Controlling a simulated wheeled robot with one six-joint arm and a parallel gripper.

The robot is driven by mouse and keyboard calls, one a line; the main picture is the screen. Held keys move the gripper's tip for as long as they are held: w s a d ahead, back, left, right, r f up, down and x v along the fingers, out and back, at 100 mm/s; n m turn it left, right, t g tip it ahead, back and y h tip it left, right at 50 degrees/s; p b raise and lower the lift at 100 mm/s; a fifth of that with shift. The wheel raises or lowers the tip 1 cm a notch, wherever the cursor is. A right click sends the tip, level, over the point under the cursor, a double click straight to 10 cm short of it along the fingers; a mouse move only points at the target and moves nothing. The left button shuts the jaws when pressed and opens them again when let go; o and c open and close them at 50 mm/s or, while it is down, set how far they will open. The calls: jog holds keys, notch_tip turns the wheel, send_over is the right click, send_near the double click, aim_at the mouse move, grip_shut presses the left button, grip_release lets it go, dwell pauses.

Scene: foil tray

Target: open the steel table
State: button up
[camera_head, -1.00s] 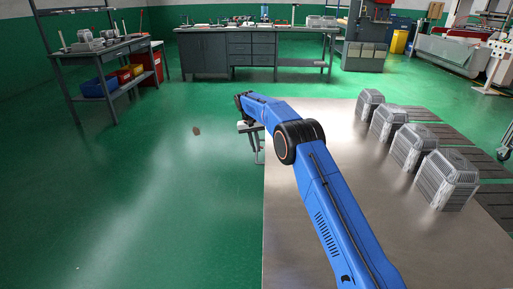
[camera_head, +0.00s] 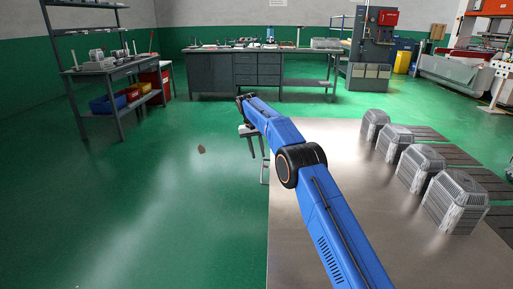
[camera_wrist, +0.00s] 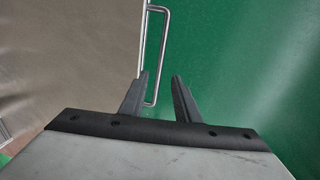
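The steel table (camera_head: 320,215) is a flat brushed-metal top at the lower right in the head view. Its left edge shows at the left of the wrist view (camera_wrist: 70,60). A thin steel bar handle (camera_wrist: 165,30) stands out from that edge; part of it shows in the head view (camera_head: 264,172). My gripper (camera_wrist: 160,82) is open beside the table's left edge, also small in the head view (camera_head: 253,152). The lower end of the handle appears between the two fingers, closer to the left one. Whether it touches a finger I cannot tell.
Several grey ribbed housings (camera_head: 456,203) stand in a row on the right of the tabletop. A grey workbench (camera_head: 255,70) stands at the back and a shelved bench (camera_head: 110,80) at the back left. The green floor (camera_head: 150,200) left of the table is largely clear.

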jog(key=r, duration=0.3)
jog(key=shift+a+r, duration=0.25)
jog(key=shift+a, duration=0.05)
